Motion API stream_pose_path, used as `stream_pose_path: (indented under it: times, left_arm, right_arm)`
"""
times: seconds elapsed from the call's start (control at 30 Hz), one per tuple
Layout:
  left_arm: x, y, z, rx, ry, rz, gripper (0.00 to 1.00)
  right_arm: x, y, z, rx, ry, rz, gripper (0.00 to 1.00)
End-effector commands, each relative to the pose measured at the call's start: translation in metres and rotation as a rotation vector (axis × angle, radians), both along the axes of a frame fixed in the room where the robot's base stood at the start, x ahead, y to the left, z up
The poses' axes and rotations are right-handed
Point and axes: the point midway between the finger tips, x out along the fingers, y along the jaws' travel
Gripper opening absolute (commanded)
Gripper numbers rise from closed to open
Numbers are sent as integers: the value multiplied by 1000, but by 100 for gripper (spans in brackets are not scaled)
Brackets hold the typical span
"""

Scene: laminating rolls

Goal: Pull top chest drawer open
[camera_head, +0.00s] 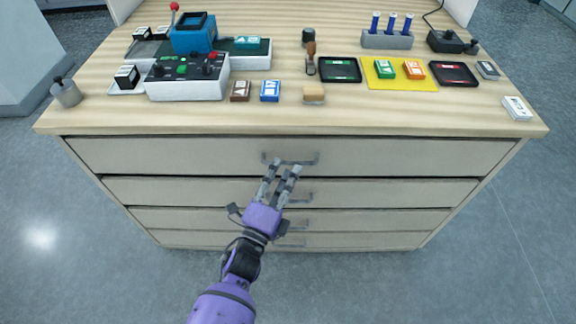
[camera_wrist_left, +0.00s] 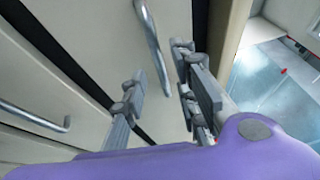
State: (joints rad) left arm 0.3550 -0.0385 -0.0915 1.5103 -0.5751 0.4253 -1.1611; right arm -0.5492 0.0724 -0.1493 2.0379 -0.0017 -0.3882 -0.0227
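The wooden chest has a wide, pale top drawer (camera_head: 180,155) that looks shut, with a grey bar handle (camera_head: 304,160) at its middle. My left gripper (camera_head: 285,168) is in front of the drawer, its fingertips at the handle's lower edge in the head view. In the left wrist view, the two fingers of my left gripper (camera_wrist_left: 166,92) are spread apart. A bar handle (camera_wrist_left: 153,45) reaches down toward the gap between them. The gripper is not closed on it, and I cannot tell whether it touches. My right gripper is out of view.
Lower drawers with similar handles (camera_head: 297,198) sit below. The chest top (camera_head: 200,122) holds a control box (camera_head: 188,85), stamp pads, small boxes and a sponge-like block (camera_head: 313,93) near its front. Bare floor (camera_head: 480,270) surrounds the chest front.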

Motion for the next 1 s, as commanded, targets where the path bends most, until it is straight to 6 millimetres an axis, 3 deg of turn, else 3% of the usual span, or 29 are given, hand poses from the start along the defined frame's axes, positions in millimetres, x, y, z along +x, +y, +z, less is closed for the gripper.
stream_pose_path:
  times: [0.2,0.5,0.7,1.0]
  left_arm:
    - [19,-8,3,-1,1,1,27]
    - [22,-9,3,-1,3,1,27]
    - [21,-9,3,-1,3,1,1]
    - [21,-9,3,0,3,1,0]
  right_arm:
    - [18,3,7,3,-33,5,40]
    - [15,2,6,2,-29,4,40]
    - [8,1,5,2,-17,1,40]
    - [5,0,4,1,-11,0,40]
